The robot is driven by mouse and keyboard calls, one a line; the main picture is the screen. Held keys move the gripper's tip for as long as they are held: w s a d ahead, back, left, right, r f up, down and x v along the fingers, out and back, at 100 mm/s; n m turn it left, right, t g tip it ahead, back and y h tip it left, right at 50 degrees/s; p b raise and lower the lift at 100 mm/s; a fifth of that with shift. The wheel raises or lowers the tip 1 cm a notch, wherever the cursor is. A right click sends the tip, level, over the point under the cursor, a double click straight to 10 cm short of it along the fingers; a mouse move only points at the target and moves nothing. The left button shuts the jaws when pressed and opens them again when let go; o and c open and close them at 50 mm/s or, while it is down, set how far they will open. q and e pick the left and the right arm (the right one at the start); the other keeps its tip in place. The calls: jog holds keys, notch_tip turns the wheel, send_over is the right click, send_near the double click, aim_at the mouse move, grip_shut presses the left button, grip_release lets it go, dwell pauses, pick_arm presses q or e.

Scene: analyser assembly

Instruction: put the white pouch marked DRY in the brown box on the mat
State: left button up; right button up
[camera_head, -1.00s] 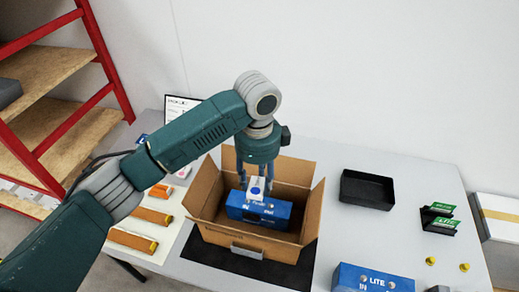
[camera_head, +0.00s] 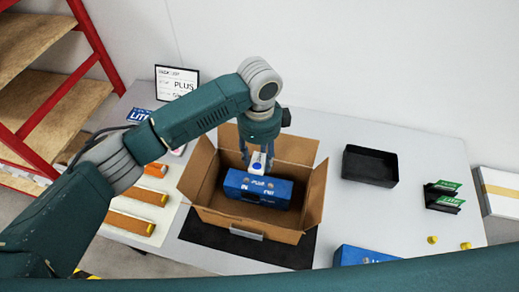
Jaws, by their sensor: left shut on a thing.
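The brown box (camera_head: 218,221) stands open on the black mat (camera_head: 292,256), flaps spread. A blue PLUS unit (camera_head: 258,190) lies inside it. My left gripper (camera_head: 257,158) points down into the box, behind the blue unit. It is shut on a small white thing with a blue mark (camera_head: 257,162), which looks like the white pouch; its lettering is too small to read. The white thing shows just above the back edge of the blue unit; I cannot tell whether it touches the unit or the box floor. My right gripper is out of view.
A black tray (camera_head: 370,166) and green cards in black holders (camera_head: 443,195) stand to the right, near two yellow knobs (camera_head: 432,240). A blue unit (camera_head: 362,255) is at the front. Orange-brown bars (camera_head: 138,194) lie left. A sign (camera_head: 177,83) stands behind.

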pick_arm(q)
jog(key=b, duration=0.3)
send_near(259, 182)
notch_tip(259, 182, down, 2)
jog(key=b, duration=0.2)
jog(key=shift+b, duration=0.4)
jog(key=shift+f, duration=1.2)
jog(key=shift+f+b, duration=0.5)
jog(key=shift+f, duration=0.3)
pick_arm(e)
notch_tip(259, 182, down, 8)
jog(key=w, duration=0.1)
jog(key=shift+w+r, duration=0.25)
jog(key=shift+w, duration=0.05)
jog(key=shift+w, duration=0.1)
pick_arm(q)
jog(key=shift+f, duration=0.2)
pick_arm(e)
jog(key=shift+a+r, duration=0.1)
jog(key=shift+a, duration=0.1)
